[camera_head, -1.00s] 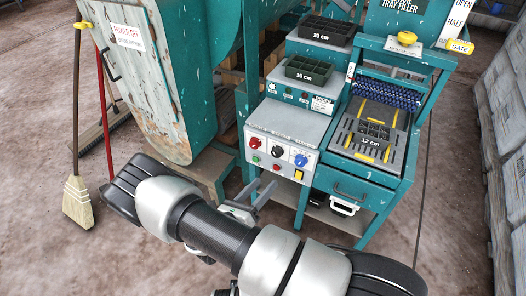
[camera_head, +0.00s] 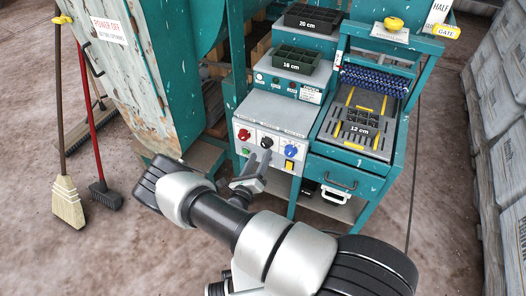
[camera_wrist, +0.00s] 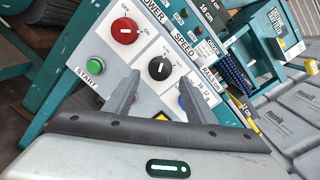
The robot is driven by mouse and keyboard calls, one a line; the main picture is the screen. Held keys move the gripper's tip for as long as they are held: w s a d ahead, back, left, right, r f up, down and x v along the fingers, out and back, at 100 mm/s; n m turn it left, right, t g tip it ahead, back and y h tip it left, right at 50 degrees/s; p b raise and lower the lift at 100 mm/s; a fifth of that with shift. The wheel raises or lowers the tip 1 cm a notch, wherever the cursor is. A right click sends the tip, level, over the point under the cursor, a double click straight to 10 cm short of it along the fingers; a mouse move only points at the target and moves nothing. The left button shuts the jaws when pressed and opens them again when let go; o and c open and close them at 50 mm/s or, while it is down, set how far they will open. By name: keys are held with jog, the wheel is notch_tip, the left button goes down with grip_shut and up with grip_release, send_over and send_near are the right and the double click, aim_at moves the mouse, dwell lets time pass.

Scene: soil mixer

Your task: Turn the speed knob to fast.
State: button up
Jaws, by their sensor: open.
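The speed knob (camera_wrist: 160,68) is round and black, under the printed word SPEED in the wrist view. Its pointer setting is too small to read surely. My gripper (camera_wrist: 158,80) is open, with one finger to each side of the knob in the wrist view. In the head view, my gripper (camera_head: 256,164) is in front of the panel, just below the knob. I cannot tell any contact; the jaws look empty.
Beside the speed knob are a red power knob (camera_wrist: 125,31), a green start button (camera_wrist: 95,76), a blue knob (camera_head: 291,152) and a yellow switch (camera_head: 290,166). A tray filler bench (camera_head: 349,165) stands right. Brooms (camera_head: 67,195) lean at left.

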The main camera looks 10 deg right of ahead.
aim_at(265, 147)
jog(key=shift+x, duration=2.15)
jog(key=shift+c, duration=0.4)
jog(key=c, duration=1)
jog(key=shift+o, duration=0.2)
jog(key=shift+m+b, duration=0.3)
jog(key=m, duration=0.5)
jog(key=shift+f+m+h+b, duration=0.1)
jog(key=shift+m+h+b, duration=0.2)
jog(key=m, duration=0.6)
jog(key=shift+a, duration=0.1)
jog(key=shift+m+h, duration=0.3)
jog(key=shift+h, duration=0.1)
jog(key=shift+f, duration=0.1)
